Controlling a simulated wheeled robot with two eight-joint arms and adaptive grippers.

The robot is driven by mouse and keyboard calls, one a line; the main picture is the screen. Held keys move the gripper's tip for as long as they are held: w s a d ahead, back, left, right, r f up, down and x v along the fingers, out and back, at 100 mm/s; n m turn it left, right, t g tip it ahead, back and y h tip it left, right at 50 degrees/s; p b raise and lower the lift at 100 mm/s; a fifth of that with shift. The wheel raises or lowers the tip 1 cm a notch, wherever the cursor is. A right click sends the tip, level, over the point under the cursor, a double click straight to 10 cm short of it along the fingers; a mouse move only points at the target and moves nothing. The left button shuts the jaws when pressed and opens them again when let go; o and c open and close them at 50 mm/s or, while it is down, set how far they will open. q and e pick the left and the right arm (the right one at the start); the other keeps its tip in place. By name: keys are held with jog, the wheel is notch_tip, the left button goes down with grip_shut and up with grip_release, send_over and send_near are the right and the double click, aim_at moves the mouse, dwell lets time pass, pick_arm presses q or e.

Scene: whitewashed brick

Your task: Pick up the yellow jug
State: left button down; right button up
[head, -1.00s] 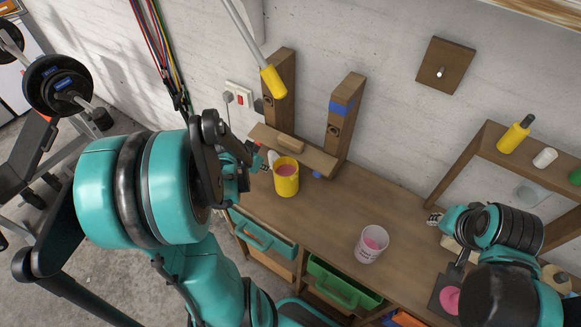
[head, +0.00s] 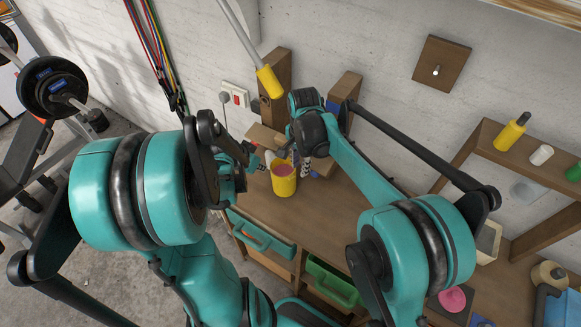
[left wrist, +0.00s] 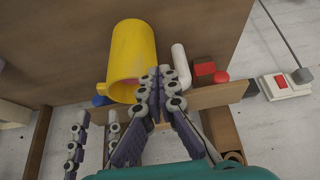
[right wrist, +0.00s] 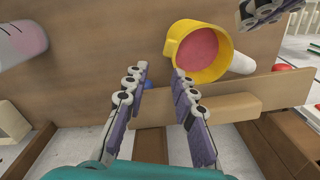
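The yellow jug (head: 284,181), with pink contents, stands on the wooden bench (head: 262,205) in the head view. It also shows in the left wrist view (left wrist: 128,55) and the right wrist view (right wrist: 190,66), where its handle is on the left. My left gripper (left wrist: 158,76) has its fingertips together beside the jug's rim; nothing shows held between them. My right gripper (right wrist: 158,72) is open and empty, its fingertips a little short of the jug's handle side. In the head view both hands flank the jug, partly hidden by my arms.
A low wooden rail (right wrist: 200,108) runs beside the jug, with wooden posts at the wall. A white bent piece (left wrist: 181,66) and a red block (left wrist: 204,70) sit near the jug. A pale cup (right wrist: 22,40) stands off to the left in the right wrist view.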

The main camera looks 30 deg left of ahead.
aim_at(278, 171)
jog(key=shift+s+a+f, duration=0.35)
jog(key=shift+a+f, duration=0.15)
jog(key=shift+a, duration=0.15)
jog(key=shift+s+a+f, duration=0.3)
jog(key=shift+a+f, duration=0.15)
jog(key=shift+a, duration=0.15)
jog(key=shift+f, duration=0.1)
jog(key=shift+f, duration=3.7)
grip_shut()
pick_arm(q)
jog(key=shift+r, duration=0.1)
jog(key=shift+r, duration=0.55)
